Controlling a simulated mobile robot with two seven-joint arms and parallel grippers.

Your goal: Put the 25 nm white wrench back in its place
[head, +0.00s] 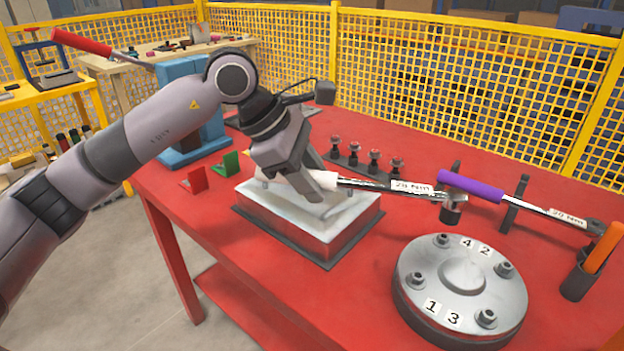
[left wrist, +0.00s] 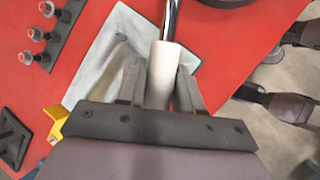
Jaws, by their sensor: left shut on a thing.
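The white-handled wrench (head: 363,184) is held in my left gripper (head: 312,188), which is shut on its white grip. Its shaft points right, with a small label partly readable as 25 Nm. In the left wrist view the white grip (left wrist: 162,75) sits between the fingers (left wrist: 160,88) and the metal shaft points away. The gripper is above a pale-topped block (head: 350,222); I cannot tell the gap. My right gripper is not in view.
A purple-handled wrench (head: 470,186) lies close by on a dark support (head: 515,205). A round metal flange (head: 462,280) numbered 1 to 4 stands in front. Behind are several upright red-topped pieces (head: 374,158). An orange-handled tool (head: 603,248) is at right. Yellow mesh fencing (head: 440,75) stands behind.

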